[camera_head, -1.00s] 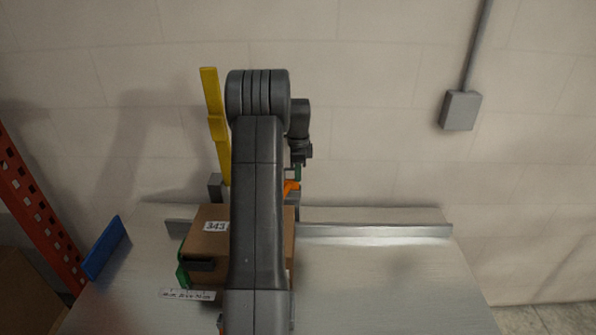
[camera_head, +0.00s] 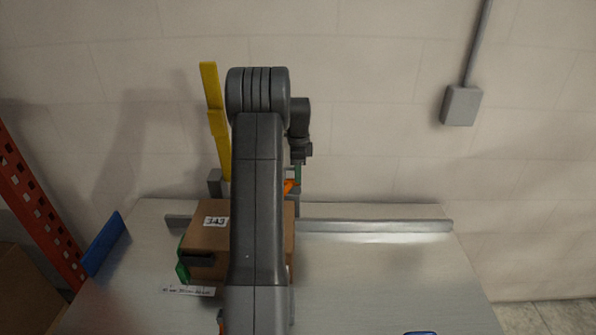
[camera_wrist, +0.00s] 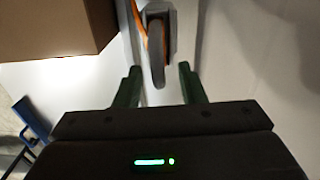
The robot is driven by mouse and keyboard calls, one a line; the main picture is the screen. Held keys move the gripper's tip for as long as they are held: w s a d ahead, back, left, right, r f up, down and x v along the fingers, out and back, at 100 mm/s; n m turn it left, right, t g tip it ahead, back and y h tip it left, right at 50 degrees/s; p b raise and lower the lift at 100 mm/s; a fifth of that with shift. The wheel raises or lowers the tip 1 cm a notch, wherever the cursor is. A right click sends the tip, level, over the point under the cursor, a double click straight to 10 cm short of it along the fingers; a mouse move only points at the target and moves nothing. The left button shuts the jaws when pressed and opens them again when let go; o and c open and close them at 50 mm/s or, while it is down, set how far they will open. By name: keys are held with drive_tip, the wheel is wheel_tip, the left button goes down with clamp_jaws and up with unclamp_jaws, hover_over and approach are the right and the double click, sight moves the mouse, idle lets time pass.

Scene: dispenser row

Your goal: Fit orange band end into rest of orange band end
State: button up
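The orange band end (camera_head: 289,187) shows as a small piece below my wrist, just right of my arm in the head view. In the wrist view the orange band (camera_wrist: 139,18) runs along the left of a grey bracket with a rounded dark grey piece (camera_wrist: 157,65). I cannot tell which part is the band's rest. My gripper (camera_wrist: 160,70) has two green fingers standing apart. The rounded piece reaches between them with a gap on each side. In the head view my arm hides much of this area.
A brown box (camera_head: 210,238) labelled 343 stands left of my arm; it also shows in the wrist view (camera_wrist: 55,28). A yellow upright bar (camera_head: 217,125) rises behind it. A low metal rail (camera_head: 375,226) runs along the table's back. The table's right side (camera_head: 390,280) is mostly clear.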

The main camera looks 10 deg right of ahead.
wheel_tip(320, 180, up, 14)
drive_tip(key=p, duration=0.4)
idle(0.4)
drive_tip(key=shift+f, duration=0.25)
wheel_tip(320, 180, down, 14)
drive_tip(key=b, duration=0.4)
drive_tip(key=shift+r, duration=0.65)
drive_tip(key=shift+f, duration=0.1)
